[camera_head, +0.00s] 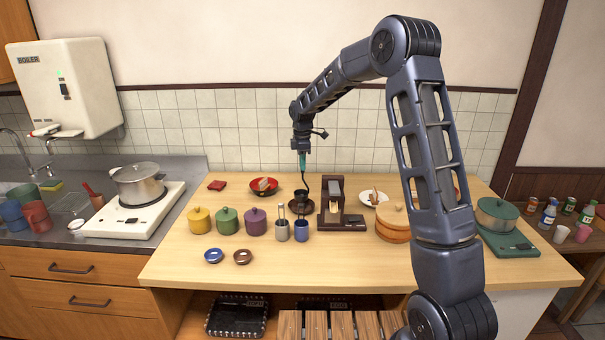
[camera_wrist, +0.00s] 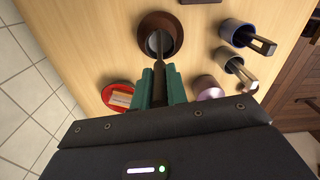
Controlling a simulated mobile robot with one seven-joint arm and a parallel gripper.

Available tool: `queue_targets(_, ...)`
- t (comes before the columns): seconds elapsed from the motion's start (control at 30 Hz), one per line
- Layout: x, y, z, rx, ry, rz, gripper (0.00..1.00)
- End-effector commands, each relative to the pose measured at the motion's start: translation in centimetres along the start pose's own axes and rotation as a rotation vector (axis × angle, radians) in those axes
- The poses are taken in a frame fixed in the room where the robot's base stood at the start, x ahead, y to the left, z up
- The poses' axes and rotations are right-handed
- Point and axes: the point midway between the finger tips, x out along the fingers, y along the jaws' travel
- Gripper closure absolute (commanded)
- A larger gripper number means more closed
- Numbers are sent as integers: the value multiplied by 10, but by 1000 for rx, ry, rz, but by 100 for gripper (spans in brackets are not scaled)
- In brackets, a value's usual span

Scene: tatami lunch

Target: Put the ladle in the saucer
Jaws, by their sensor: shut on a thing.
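My gripper (camera_head: 302,168) points down over the back middle of the wooden counter. Its green fingers are shut on the dark, thin handle of the ladle (camera_head: 307,184). In the wrist view the ladle handle (camera_wrist: 158,72) runs forward from between the fingers. The ladle's greyish bowl end is at the far end, over the dark brown round saucer (camera_wrist: 173,21). The saucer (camera_head: 294,209) sits on the counter below my gripper in the head view. The ladle's bowl overlaps the saucer in both views; whether it touches the saucer I cannot tell.
A dark brown stand (camera_head: 335,218) is close right of the saucer. A grey cup (camera_head: 282,232) and a blue cup (camera_head: 301,231) stand in front. A red bowl (camera_head: 256,188) and a purple lidded pot (camera_head: 255,223) are to the left. The front middle of the counter is clear.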

Motion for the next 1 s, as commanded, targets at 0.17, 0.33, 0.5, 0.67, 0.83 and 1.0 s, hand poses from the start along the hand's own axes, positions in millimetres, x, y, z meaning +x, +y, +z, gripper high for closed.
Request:
queue_targets(0.17, 15, -1, 0, -1, -1, -3, 100)
queue_targets(0.33, 38, 0, 0, 0, -1, -2, 100)
queue_targets(0.5, 43, 0, 0, 1, 0, -1, 100)
queue_targets(0.67, 43, 0, 0, 0, 0, -1, 100)
queue_targets(0.83, 46, 0, 0, 0, 0, -1, 75)
queue_targets(1.0, 46, 0, 0, 0, 0, -1, 63)
